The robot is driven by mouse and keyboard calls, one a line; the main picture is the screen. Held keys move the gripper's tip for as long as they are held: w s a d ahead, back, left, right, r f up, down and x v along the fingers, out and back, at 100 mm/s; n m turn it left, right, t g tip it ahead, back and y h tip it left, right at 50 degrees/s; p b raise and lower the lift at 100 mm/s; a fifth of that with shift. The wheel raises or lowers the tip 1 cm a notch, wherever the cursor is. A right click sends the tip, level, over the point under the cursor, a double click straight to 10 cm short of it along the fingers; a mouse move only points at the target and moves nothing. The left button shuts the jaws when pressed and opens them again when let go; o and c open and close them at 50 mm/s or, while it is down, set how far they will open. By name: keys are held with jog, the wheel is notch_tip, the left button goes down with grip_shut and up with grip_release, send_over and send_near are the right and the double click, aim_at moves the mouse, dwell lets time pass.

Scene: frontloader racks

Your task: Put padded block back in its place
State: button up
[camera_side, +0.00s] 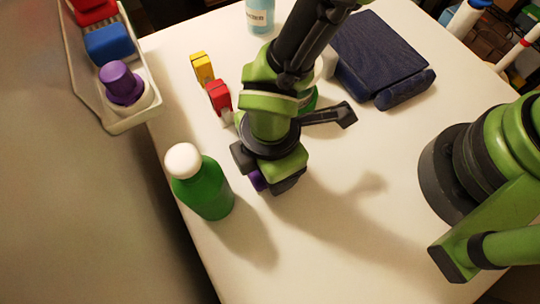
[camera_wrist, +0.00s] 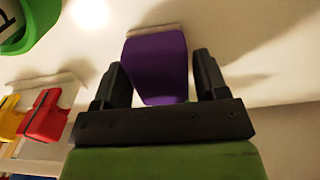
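A purple block (camera_wrist: 157,62) is between the two dark fingers of my gripper (camera_wrist: 160,80) in the wrist view. The fingers stand on either side of it, with a narrow gap at least on the right, so they look open around it. In the side view my gripper (camera_side: 268,180) is low over the white table, and only a sliver of the purple block (camera_side: 257,180) shows. A yellow block (camera_side: 202,68) and a red block (camera_side: 218,97) stand in a row behind; the red block (camera_wrist: 46,116) also shows in the wrist view. I cannot tell which is the padded one.
A green bottle (camera_side: 205,190) with a white cap stands close left of my gripper. A clear bottle (camera_side: 260,15) and a dark blue padded item (camera_side: 380,55) are at the back. A white tray (camera_side: 122,122) with coloured items is top left. The front table is clear.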

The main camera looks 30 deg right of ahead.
jog(key=shift+o, duration=0.6)
jog(key=shift+r, duration=0.1)
jog(key=w+d+r+m+y, duration=0.1)
jog(key=w+d+r+m, duration=0.15)
jog(key=r, duration=0.75)
jog(key=w+d+r+m, duration=0.1)
jog(key=d+r+m, duration=0.15)
jog(key=r, duration=0.65)
jog(key=s+d+r+m+t+y, duration=0.15)
jog(key=d+r+m+t, duration=0.25)
jog(key=d+r+m, duration=0.75)
jog(key=s+d+m+t, duration=0.3)
jog(key=s+d+m, duration=0.2)
jog(key=d, duration=0.3)
jog(key=shift+s+d+f+m, duration=0.2)
jog(key=shift+s+d+m, duration=0.1)
jog(key=shift+s+m, duration=0.05)
